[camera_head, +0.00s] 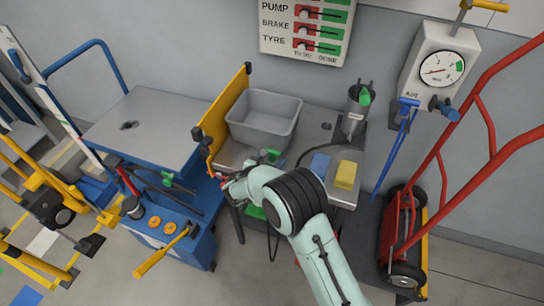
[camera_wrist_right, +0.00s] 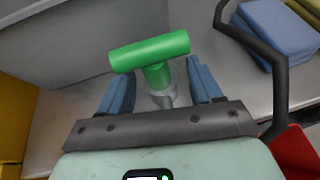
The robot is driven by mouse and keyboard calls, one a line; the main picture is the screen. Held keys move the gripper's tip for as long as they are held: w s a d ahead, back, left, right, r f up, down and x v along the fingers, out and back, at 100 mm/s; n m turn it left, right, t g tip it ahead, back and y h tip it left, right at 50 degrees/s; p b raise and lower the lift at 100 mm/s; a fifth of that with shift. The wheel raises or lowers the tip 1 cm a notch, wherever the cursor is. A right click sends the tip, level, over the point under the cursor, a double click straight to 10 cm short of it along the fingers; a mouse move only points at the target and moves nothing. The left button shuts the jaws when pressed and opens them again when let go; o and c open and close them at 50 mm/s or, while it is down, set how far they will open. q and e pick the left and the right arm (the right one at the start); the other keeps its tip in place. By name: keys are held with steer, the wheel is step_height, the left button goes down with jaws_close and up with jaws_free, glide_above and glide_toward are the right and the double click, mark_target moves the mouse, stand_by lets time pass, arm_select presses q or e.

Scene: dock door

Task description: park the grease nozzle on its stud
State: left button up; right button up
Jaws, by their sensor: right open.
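A green T-shaped handle (camera_wrist_right: 150,52) on a grey metal neck (camera_wrist_right: 160,85), which looks like the grease nozzle, stands between the blue fingers of my right gripper (camera_wrist_right: 160,76) in the right wrist view. The fingers are open, one on each side of the neck, with gaps visible. In the head view the green handle (camera_head: 270,156) shows on the grey bench just beyond my right wrist, which hides the fingers. I cannot tell what the neck's lower end rests on. A small dark knob (camera_head: 326,126) on the bench may be the stud. My left gripper is not in view.
A grey bin (camera_head: 264,118) stands behind the handle, beside an upright yellow panel (camera_head: 222,115). A grey canister (camera_head: 356,112), a blue pad (camera_head: 320,164) and a yellow block (camera_head: 346,175) are on the right. A black hose (camera_wrist_right: 282,80) passes close to the right finger.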

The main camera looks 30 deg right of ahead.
steer(key=shift+w+d+f, duration=0.1)
steer(key=shift+w+d, duration=0.05)
steer(key=shift+d, duration=0.1)
steer(key=c, duration=1.1)
jaws_close()
steer(key=shift+r, duration=0.2)
